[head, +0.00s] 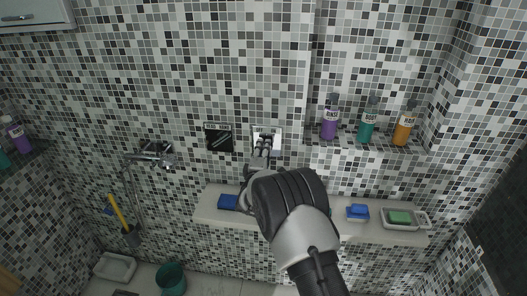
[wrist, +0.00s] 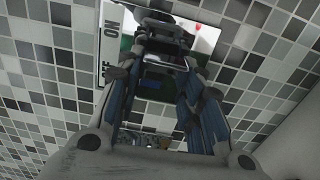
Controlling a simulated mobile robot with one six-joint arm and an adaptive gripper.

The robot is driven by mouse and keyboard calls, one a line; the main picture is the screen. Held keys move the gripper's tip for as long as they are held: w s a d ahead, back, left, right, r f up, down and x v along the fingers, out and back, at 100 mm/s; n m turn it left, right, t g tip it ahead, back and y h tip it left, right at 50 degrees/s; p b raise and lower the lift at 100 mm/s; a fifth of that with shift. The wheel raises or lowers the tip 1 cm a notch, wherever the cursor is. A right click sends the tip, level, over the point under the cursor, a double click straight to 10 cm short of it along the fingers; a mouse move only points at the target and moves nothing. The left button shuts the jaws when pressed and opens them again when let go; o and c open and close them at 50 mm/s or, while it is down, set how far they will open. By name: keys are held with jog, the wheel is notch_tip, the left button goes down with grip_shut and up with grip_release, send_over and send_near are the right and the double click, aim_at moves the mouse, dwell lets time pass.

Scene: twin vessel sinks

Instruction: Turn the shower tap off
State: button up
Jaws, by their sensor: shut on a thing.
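A white plate (head: 277,137) is on the tiled wall behind my gripper (head: 262,148). In the wrist view this plate (wrist: 114,22) carries the lettering "ON", partly hidden second lettering and a red mark. My gripper (wrist: 163,45) is shut on a dark part in front of the plate, which I take to be the shower tap's handle. The fingers hide most of it, so its angle cannot be told. A shower fitting (head: 150,157) with a hose is on the wall to the left.
A black square panel (head: 219,138) is just left of the plate. Below, a white ledge (head: 345,231) holds sponges and a soap dish (head: 420,219). Three bottles stand on a shelf (head: 345,158) at right. A green bucket (head: 172,279) is on the floor at lower left.

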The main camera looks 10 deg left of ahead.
jog(key=o, duration=1.1)
jog(key=s, duration=1.2)
jog(key=shift+a, duration=0.2)
jog(key=shift+r, duration=0.1)
